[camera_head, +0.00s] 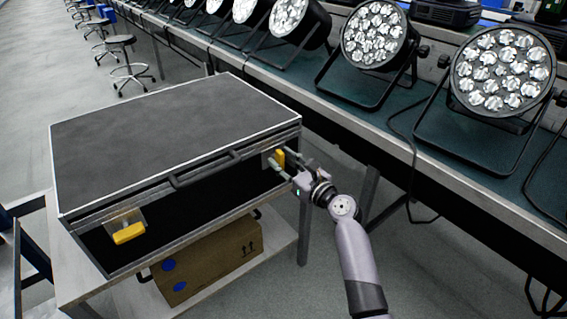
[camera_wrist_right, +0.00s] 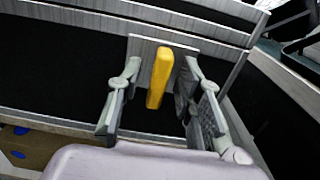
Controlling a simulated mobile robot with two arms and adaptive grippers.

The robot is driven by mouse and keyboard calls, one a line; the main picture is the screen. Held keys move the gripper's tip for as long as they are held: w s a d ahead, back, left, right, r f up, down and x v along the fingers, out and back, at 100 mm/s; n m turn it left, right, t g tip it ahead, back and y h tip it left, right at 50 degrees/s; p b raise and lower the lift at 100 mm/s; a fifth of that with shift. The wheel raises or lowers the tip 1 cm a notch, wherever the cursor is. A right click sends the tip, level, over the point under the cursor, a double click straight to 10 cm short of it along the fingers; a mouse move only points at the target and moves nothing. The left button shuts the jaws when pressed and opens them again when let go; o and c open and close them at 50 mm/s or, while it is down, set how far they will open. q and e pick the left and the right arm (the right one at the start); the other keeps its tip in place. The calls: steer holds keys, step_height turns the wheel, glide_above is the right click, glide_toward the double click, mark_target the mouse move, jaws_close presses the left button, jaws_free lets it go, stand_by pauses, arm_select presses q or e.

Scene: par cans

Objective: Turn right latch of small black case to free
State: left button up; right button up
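The small black case (camera_head: 170,130) stands on a table with its front face toward my right arm. Its right latch is a yellow handle (camera_head: 278,158) on a metal plate. The left latch (camera_head: 128,233) is yellow and lies near level. In the right wrist view the right latch (camera_wrist_right: 160,78) stands near upright, leaning slightly. My right gripper (camera_head: 281,176) is at the right latch. In the wrist view its fingers (camera_wrist_right: 155,105) are open, one on each side of the yellow handle, with gaps on both sides. My left gripper is not in view.
A cardboard box (camera_head: 215,262) sits on the shelf below the case. A long bench with several stage lights (camera_head: 375,35) runs along the right and back. Stools (camera_head: 130,75) stand on the floor at the back left.

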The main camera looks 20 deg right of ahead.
steer(key=shift+c, duration=0.4)
jaws_close()
